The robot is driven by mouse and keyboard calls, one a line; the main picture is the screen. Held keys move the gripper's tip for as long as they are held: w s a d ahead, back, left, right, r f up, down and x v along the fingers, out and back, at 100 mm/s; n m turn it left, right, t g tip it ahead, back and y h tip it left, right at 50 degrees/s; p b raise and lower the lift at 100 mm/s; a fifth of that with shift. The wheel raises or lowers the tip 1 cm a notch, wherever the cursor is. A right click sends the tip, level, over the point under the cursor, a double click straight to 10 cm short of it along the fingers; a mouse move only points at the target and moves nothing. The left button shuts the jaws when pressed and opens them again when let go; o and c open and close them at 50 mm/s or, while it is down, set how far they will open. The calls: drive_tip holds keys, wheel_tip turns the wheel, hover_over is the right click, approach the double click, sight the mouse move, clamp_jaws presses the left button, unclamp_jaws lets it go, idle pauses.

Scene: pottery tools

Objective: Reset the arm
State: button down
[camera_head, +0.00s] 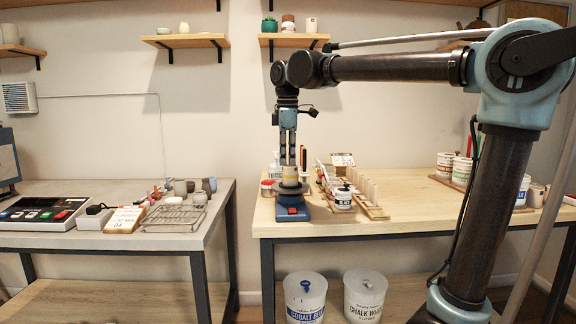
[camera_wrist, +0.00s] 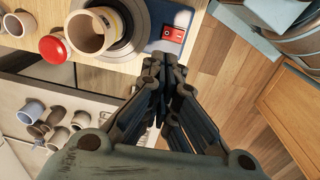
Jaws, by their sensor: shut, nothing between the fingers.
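My arm reaches from the right across the head view and bends down at its far end. My gripper (camera_head: 288,160) points down above the front left part of the wooden table, over or near a cream cup (camera_head: 290,176). In the wrist view my gripper (camera_wrist: 166,62) has its fingers together with nothing between them. The cup (camera_wrist: 88,36) is apart from the fingers, at the upper left. It stands on a round plate of a blue device (camera_head: 292,213) with a red switch (camera_wrist: 173,35).
A red round-topped item (camera_wrist: 54,48) sits beside the cup. A labelled jar (camera_head: 343,199) and a wooden rack (camera_head: 372,209) stand right of the device. The grey table (camera_head: 105,242) at left holds a wire rack (camera_head: 175,218) and several cups. The middle of the wooden table (camera_head: 412,208) is clear.

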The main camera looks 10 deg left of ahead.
drive_tip(key=shift+d, duration=0.1)
drive_tip(key=s+d+f+m, duration=0.1)
drive_tip(key=d+f+m, duration=0.45)
drive_tip(key=d, duration=0.55)
drive_tip(key=d+f+m, duration=0.4)
drive_tip(key=d+f, duration=0.2)
drive_tip(key=d, duration=0.6)
drive_tip(key=s+d+f+m, duration=0.5)
drive_tip(key=d+f, duration=0.3)
drive_tip(key=f, duration=0.3)
drive_tip(key=s+d+f+m+t, duration=0.1)
drive_tip(key=s+d+f+m, duration=0.5)
drive_tip(key=f, duration=0.5)
drive_tip(key=s+d, duration=0.2)
drive_tip(key=shift+d+t, duration=0.3)
drive_tip(key=shift+f+m, duration=0.1)
drive_tip(key=shift+m, duration=0.15)
drive_tip(key=shift+w+f, duration=0.15)
drive_tip(key=shift+w, duration=0.2)
